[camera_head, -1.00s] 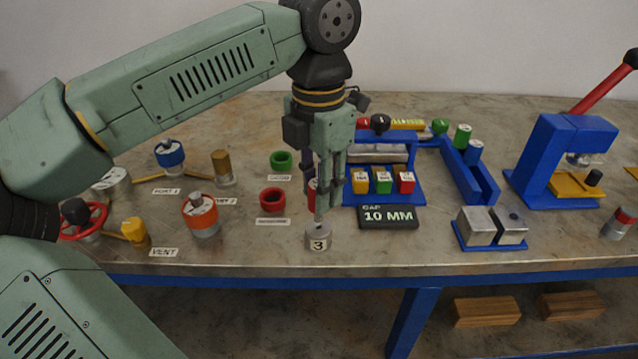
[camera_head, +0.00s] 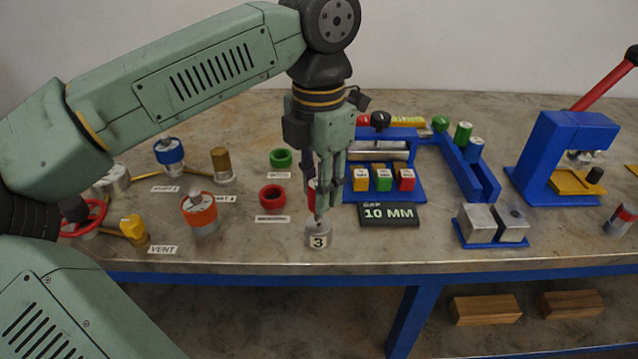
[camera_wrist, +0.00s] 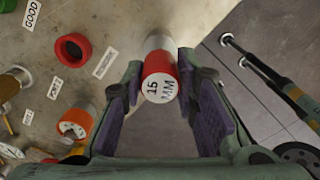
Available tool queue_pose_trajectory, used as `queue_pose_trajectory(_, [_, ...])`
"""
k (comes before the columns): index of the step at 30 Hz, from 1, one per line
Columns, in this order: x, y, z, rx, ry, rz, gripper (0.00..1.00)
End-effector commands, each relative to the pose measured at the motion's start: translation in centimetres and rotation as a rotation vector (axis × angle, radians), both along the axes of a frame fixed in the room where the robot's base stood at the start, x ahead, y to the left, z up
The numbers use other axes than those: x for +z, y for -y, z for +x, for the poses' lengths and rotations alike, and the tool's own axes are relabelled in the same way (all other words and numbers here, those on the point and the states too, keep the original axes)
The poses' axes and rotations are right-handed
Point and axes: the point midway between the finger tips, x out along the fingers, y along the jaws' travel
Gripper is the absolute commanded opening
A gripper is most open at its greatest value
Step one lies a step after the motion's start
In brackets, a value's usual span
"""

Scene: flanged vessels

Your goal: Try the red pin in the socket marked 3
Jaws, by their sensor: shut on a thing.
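The red pin, its top lettered 15 MM, is between my gripper's pads in the wrist view (camera_wrist: 160,88), top facing the camera. A pale grey part (camera_wrist: 158,42) shows beyond it; I cannot tell if it is the pin's lower body or the socket. My gripper (camera_head: 325,205) is shut on the pin, pointing down, and one finger hides most of it; a red strip of the pin (camera_head: 311,195) shows at the left. The grey socket marked 3 (camera_head: 318,238) stands near the bench's front edge, directly below the fingertips. The pin's lower end is hidden, so its seating is unclear.
A red ring (camera_head: 272,198) and green ring (camera_head: 281,159) lie left of my gripper. A black 10 MM sign (camera_head: 388,216) and a blue rack (camera_head: 425,188) with coloured blocks are close on the right. An orange-topped fitting (camera_head: 199,212) stands farther left.

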Motion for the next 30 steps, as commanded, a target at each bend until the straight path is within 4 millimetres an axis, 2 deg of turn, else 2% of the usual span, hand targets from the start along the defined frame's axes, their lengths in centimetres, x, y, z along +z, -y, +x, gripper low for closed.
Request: queue_pose_trajectory(30, [-0.7, 0.0, 0.0, 0.0, 0.0, 0.0, 0.0])
